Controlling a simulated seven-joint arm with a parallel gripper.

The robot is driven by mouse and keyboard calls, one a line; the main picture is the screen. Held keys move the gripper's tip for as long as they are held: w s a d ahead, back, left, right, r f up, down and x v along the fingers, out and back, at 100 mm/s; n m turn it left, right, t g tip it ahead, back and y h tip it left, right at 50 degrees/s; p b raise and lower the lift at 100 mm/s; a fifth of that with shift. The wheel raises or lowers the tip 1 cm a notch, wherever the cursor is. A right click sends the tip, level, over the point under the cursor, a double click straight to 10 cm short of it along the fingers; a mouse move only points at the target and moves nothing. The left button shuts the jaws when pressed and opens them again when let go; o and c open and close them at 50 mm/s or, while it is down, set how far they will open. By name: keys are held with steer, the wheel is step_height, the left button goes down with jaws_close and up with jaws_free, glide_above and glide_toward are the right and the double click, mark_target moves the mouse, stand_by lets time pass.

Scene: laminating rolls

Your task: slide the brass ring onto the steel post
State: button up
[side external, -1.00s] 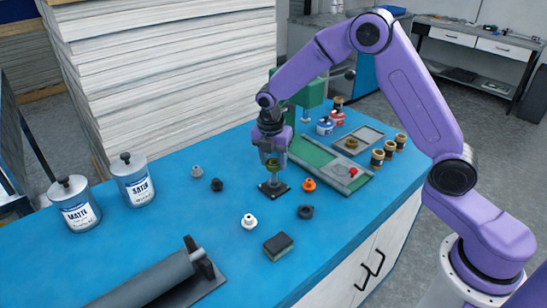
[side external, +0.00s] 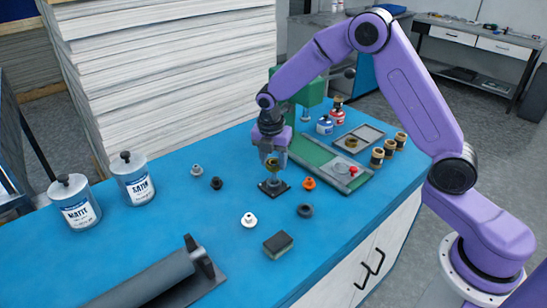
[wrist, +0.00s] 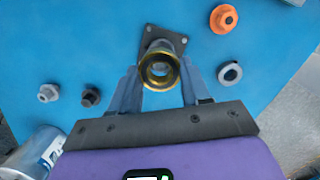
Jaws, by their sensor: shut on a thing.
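The brass ring (wrist: 146,72) is held between the two fingers of my gripper (wrist: 160,88) in the wrist view. It also shows between the fingertips in the side view (side external: 271,162). The steel post stands upright on a dark square base plate (side external: 273,188) on the blue table, directly below my gripper (side external: 272,164). In the wrist view, part of the post (wrist: 178,42) shows past the ring's far edge, over its bolted plate (wrist: 153,32). Grey shows through the ring's hole. I cannot tell whether the ring is around the post's tip or just above it.
An orange fitting (side external: 309,184) and a dark ring (side external: 305,211) lie right of the post. A white fitting (side external: 249,220) and a dark block (side external: 278,245) are in front. Small grey (side external: 196,170) and black (side external: 217,184) fittings lie left. A green press (side external: 312,92) stands behind.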

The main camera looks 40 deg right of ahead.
mark_target(274, 168)
steer(key=shift+f, duration=1.75)
stand_by(0.4)
steer(key=o, duration=1.7)
steer(key=shift+c, duration=0.2)
steer(key=shift+r, duration=4.5)
